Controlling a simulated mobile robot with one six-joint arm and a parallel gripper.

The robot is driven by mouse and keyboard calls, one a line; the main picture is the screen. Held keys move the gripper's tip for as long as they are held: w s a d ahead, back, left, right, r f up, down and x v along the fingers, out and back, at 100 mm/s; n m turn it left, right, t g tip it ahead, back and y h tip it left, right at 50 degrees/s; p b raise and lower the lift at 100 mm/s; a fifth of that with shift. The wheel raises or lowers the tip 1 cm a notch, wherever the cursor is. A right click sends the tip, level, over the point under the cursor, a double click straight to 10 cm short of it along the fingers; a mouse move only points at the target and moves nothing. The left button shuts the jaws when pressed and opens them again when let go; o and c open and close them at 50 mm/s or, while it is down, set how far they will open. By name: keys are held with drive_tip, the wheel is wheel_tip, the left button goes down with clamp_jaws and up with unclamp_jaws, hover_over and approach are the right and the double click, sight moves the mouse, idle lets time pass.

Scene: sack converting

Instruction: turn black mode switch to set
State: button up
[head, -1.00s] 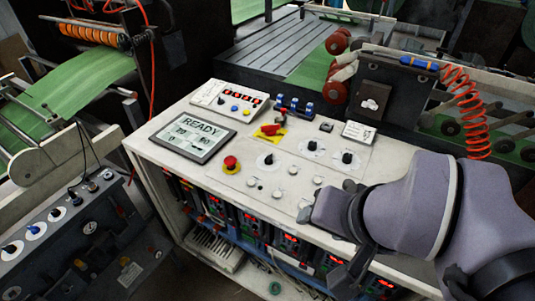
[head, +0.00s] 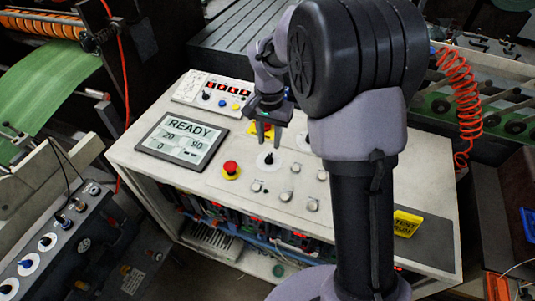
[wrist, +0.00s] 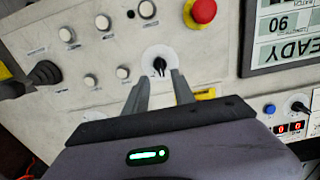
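A black rotary switch (head: 268,159) on a round white dial sits on the pale console panel, right of the red emergency button. In the wrist view the black switch (wrist: 159,66) lies just beyond the fingertips, its pointer standing roughly along the picture's vertical. Its label is too small to read. My gripper (head: 268,140) is open, fingers pointing down above and just behind the switch. In the wrist view my gripper (wrist: 159,75) shows two spread fingers with the switch lined up between them, nothing held. I cannot tell whether they touch the panel.
A red emergency button (head: 231,169) stands close left of the switch. Several pale push buttons (head: 285,196) lie in front and right. A yellow-backed switch (head: 262,128) is behind the fingers. A READY screen (head: 183,139) is at left. My arm hides the console's right part.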

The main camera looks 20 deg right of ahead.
sight(269, 156)
wheel_tip(269, 156, down, 6)
drive_tip(key=shift+f+b, duration=0.2)
drive_tip(key=shift+b, duration=0.5)
clamp_jaws()
